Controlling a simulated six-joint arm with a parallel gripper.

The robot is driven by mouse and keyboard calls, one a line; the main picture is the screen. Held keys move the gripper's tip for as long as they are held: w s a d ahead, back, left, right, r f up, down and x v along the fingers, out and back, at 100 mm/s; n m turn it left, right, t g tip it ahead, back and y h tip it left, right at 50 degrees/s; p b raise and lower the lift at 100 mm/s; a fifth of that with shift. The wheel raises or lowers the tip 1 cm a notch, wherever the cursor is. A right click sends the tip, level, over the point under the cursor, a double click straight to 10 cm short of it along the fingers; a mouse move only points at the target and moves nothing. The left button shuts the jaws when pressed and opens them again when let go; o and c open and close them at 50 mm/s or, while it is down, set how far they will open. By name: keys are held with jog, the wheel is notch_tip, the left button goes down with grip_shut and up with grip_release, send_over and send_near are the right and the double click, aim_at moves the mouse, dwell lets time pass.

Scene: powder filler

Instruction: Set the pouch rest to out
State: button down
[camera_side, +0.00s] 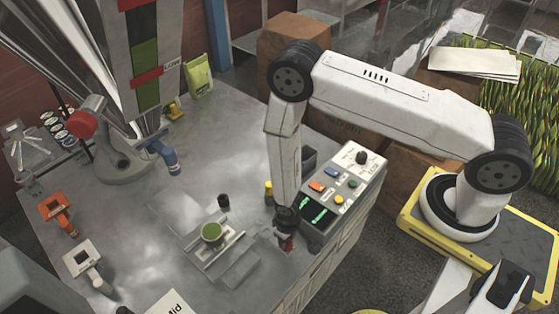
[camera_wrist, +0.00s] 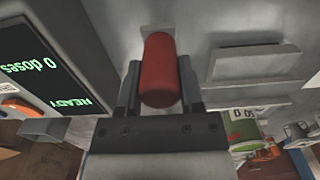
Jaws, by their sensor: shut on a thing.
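My gripper (camera_wrist: 160,90) is shut on a red, rounded handle (camera_wrist: 158,72), with one finger on each side of it in the wrist view. In the side view my gripper (camera_side: 286,232) points down at the counter's front edge, just left of the control panel, and a little of the red handle (camera_side: 287,244) shows below it. I cannot tell what the handle joins to, as its base is hidden. I cannot tell for certain which part is the pouch rest, or whether it is in or out.
The control panel (camera_side: 345,185) stands close on the right; its screen (camera_wrist: 40,60) reads "READY" and "0 doses". A green cup (camera_side: 212,234) sits on a grey platform left of my gripper. A small black cylinder (camera_side: 223,200) and a green pouch (camera_side: 199,76) stand farther back.

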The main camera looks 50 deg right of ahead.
jog(key=shift+s, duration=1.25)
jog(key=shift+c, duration=1.2)
grip_release()
jog(key=shift+w, duration=0.1)
notch_tip(320, 180, up, 8)
jog(key=shift+f, duration=0.15)
